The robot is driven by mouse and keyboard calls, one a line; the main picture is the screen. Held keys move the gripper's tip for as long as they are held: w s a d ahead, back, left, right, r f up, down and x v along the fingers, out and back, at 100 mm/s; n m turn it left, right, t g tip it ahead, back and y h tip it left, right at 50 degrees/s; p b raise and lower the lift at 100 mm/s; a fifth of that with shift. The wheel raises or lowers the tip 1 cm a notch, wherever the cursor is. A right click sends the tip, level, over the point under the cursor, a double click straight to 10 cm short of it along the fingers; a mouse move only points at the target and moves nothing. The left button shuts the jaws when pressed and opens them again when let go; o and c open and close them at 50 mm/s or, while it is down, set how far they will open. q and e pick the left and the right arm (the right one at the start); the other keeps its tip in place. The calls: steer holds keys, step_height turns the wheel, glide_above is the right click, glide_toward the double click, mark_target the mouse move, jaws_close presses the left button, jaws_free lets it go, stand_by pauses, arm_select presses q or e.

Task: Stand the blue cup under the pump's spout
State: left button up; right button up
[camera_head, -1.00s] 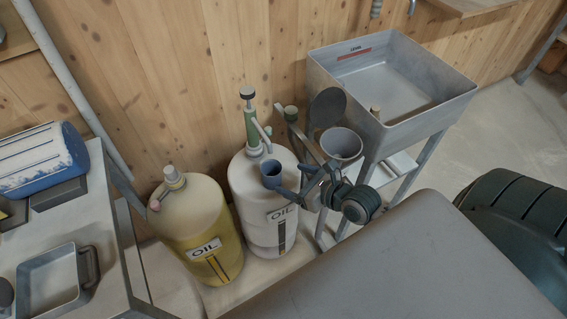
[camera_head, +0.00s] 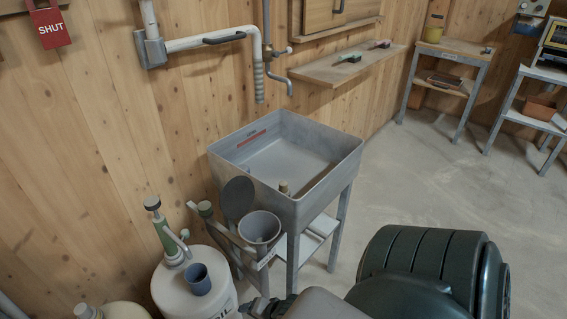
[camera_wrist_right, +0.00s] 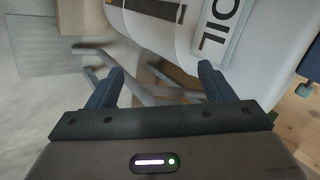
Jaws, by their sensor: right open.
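The small blue cup (camera_head: 198,278) stands upright at the white oil drum (camera_head: 170,292), close below the end of the pump's spout (camera_head: 183,245). I cannot tell whether the cup is exactly under the spout's mouth. The pump (camera_head: 163,232) has a green body and a dark knob and rises from the drum's top. My right gripper shows in the right wrist view (camera_wrist_right: 163,72), open and empty, with the white drum and its OIL label (camera_wrist_right: 218,28) beyond the fingers. My left gripper is not in view.
A grey sink (camera_head: 290,165) on a metal stand is right of the drum, with a grey funnel (camera_head: 259,228) and a dark round paddle (camera_head: 238,197) at its near side. A yellowish container (camera_head: 100,311) stands at the lower left.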

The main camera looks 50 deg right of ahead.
steer(key=s+a+f+n+g+h, duration=0.1)
steer(key=s+f+n+g, duration=0.4)
steer(key=s+f+n, duration=0.5)
steer(key=f+n, duration=0.1)
steer(key=n, duration=0.4)
steer(key=shift+s+a+f+h, duration=0.15)
steer(key=shift+h, duration=0.25)
